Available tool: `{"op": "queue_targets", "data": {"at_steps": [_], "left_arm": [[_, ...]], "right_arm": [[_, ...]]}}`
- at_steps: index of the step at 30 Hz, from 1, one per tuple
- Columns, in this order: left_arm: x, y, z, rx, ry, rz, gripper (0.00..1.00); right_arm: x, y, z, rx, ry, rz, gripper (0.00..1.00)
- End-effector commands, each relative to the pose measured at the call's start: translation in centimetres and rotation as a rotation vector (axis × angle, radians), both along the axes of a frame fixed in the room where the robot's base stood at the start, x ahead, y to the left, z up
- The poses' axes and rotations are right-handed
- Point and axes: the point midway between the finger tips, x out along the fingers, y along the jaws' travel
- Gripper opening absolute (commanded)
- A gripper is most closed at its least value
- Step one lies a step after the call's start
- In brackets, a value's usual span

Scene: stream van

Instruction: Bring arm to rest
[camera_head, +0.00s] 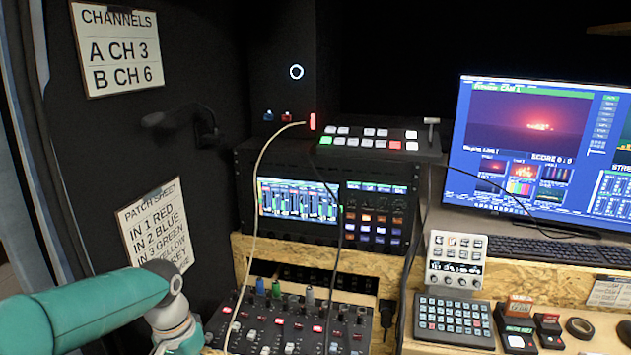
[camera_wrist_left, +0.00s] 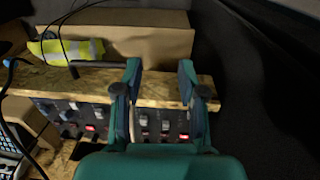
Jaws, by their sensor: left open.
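My left arm comes in from the lower left in the head view, its teal links in front of the patch sheet. Its gripper is below the frame there. In the left wrist view my left gripper (camera_wrist_left: 160,90) is open, with two teal and black fingers apart and nothing between them. Beyond the fingers lie a wooden board edge (camera_wrist_left: 205,85) and the fader mixer (camera_wrist_left: 72,112). Whether the fingers touch either one cannot be told. My right arm and gripper do not show in either view.
The audio mixer (camera_head: 285,328) with knobs stands right of my left arm. A rack unit (camera_head: 300,200), a switcher panel (camera_head: 372,143), a monitor (camera_head: 535,135) and a keyboard (camera_head: 560,250) stand beyond. A patch sheet (camera_head: 150,222) hangs on the dark wall.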

Motion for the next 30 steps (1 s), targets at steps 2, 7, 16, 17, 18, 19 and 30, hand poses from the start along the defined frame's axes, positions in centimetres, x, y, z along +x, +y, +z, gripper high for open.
{"op": "queue_targets", "data": {"at_steps": [2, 7, 16, 17, 18, 19, 30], "left_arm": [[-0.2, -1.0, -2.1, -0.026, 0.008, 0.003, 0.41], [-1.4, -3.3, -7.6, -0.094, 0.015, 0.026, 0.41], [-10.7, -8.8, -19.2, -0.253, 0.045, 0.210, 0.41], [-11.9, -9.2, -20.0, -0.261, 0.046, 0.238, 0.41], [-13.5, -9.5, -20.8, -0.271, 0.047, 0.270, 0.41], [-14.6, -9.8, -21.2, -0.275, 0.047, 0.294, 0.41], [-20.6, -10.0, -22.8, -0.273, 0.036, 0.429, 0.41]], "right_arm": [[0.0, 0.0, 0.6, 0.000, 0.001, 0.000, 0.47], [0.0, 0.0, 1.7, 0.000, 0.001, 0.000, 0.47], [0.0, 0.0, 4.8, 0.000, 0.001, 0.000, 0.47], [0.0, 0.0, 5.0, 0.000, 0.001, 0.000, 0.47], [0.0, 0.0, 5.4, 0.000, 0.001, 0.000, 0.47], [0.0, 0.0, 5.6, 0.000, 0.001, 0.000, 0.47], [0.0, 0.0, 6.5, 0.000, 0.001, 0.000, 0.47]]}}
